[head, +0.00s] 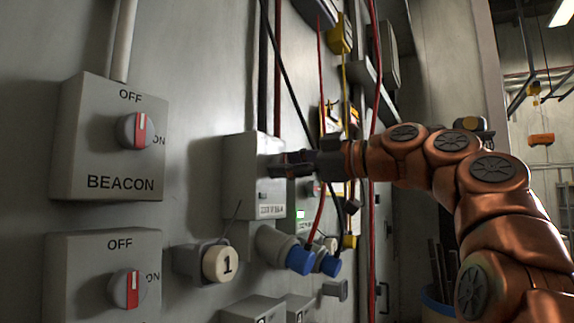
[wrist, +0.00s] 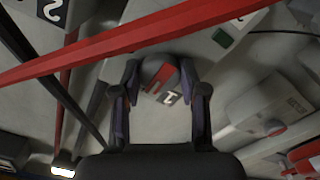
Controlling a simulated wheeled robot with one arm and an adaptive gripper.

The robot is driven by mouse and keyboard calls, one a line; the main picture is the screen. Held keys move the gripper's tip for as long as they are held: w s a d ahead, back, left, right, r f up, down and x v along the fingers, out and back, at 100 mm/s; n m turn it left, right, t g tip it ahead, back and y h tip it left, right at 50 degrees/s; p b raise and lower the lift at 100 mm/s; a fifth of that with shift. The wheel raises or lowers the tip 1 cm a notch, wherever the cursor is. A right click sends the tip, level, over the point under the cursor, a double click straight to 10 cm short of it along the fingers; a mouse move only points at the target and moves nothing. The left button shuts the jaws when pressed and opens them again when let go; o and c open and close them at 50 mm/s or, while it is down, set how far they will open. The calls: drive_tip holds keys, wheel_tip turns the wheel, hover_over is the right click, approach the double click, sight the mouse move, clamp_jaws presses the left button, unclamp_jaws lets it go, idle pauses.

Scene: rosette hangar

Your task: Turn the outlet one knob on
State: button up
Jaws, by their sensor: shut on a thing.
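My gripper (head: 285,163) reaches in from the right to the front of a grey wall box (head: 240,185) in the head view. Its fingers hide the knob there. In the wrist view, my gripper (wrist: 160,76) has its two fingers on either side of a round grey knob (wrist: 169,71) with a red stripe, shut on it. A black tag with a white "1" (wrist: 169,98) lies right beside the knob. The stripe slants across the knob; I cannot read the OFF and ON marks around it.
Left on the wall are a BEACON switch box (head: 85,150) and another switch box (head: 75,275). A round cover marked "1" (head: 222,264) and blue plugs (head: 300,260) sit below. A red cable (wrist: 130,38) crosses close before the wrist camera.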

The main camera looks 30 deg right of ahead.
drive_tip(key=c, duration=0.4)
drive_tip(key=shift+o, duration=0.2)
drive_tip(key=shift+m, duration=0.4)
drive_tip(key=shift+m+p, duration=3.55)
drive_tip(key=shift+m, duration=4.95)
drive_tip(key=o, duration=1.1)
